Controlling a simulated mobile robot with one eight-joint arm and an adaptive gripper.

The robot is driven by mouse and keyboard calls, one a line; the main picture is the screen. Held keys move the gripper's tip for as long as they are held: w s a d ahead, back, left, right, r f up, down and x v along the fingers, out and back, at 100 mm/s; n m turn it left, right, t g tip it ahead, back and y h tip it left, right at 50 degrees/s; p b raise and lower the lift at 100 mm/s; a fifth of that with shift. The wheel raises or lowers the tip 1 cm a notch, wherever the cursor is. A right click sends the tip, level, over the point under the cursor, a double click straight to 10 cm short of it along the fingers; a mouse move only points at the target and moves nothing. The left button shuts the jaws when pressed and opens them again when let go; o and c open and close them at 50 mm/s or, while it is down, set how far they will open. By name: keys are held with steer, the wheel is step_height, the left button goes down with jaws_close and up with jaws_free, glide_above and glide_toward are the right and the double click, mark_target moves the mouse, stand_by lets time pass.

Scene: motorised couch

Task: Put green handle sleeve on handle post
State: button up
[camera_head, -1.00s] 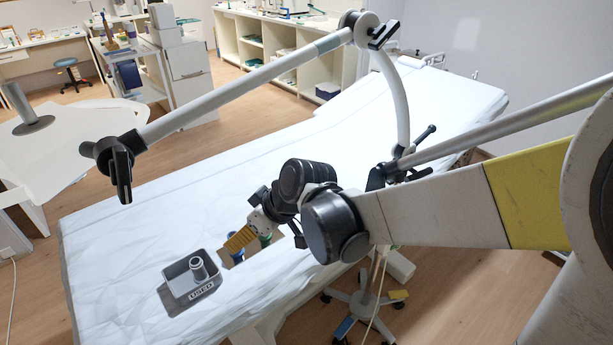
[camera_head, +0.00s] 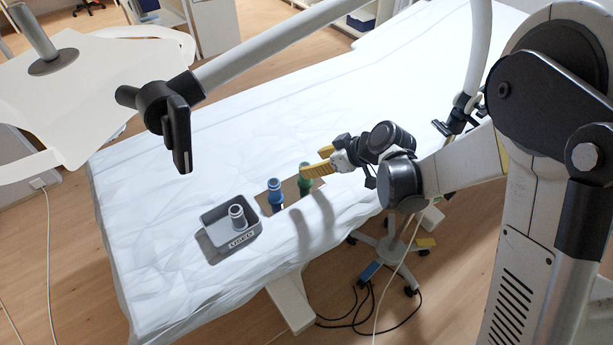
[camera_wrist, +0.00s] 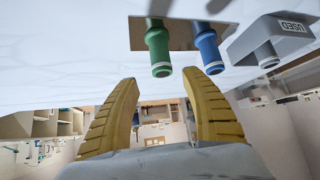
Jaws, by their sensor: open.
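The green handle sleeve (camera_head: 305,185) stands upright on a brown mat (camera_head: 292,190) on the white-covered couch. My gripper (camera_head: 318,165) has yellow fingers, spread apart and empty, just beside and above the green sleeve in the head view. In the wrist view, which is upside down, the green sleeve (camera_wrist: 158,50) is ahead of the open fingers (camera_wrist: 160,80), between them and not touched. A grey post (camera_head: 34,36) on a round base rises from a white panel at the upper left; it looks like the handle post and is bare.
A blue sleeve (camera_head: 275,194) stands close left of the green one. A grey tray (camera_head: 208,232) marked USED holds a grey sleeve (camera_head: 237,216). A jointed arm with a black handle (camera_head: 178,130) hangs over the couch. The couch (camera_head: 300,110) behind is clear.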

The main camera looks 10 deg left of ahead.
mark_target(304, 165)
steer(key=b+x, duration=0.2)
steer(key=x, duration=0.3)
steer(key=shift+s+a, duration=0.15)
steer(key=shift+a, duration=0.05)
steer(key=shift+r, duration=0.1)
steer(key=c, duration=1.2)
steer(key=shift+o, duration=0.2)
